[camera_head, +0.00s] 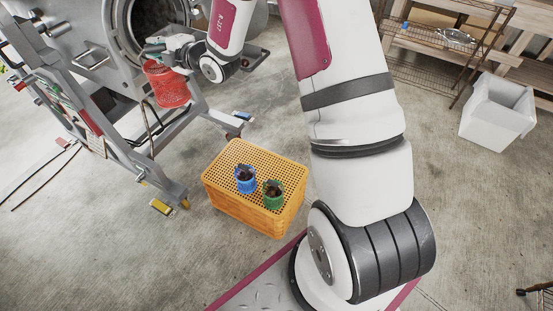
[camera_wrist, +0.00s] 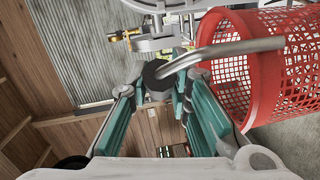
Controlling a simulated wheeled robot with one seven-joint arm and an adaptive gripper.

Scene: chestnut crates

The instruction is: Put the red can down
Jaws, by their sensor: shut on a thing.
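The red can (camera_head: 167,86) is a perforated red vessel. It hangs in the air in front of the grey machine, at the upper left of the head view. My gripper (camera_head: 158,50) is just above it. In the wrist view the red can (camera_wrist: 262,62) is at the right, tilted in the picture, with a bent metal handle (camera_wrist: 222,52). The handle ends in a black knob between my gripper's teal fingers (camera_wrist: 157,84), which are shut on it. The inside of the can is mostly hidden.
An orange perforated crate (camera_head: 223,164) stands on the floor. A blue can (camera_head: 245,181) and a green can (camera_head: 273,196) with dark contents stand on it. The machine's grey frame (camera_head: 150,180) is left of the crate. A white bin (camera_head: 492,118) and wire shelves (camera_head: 430,75) are at right.

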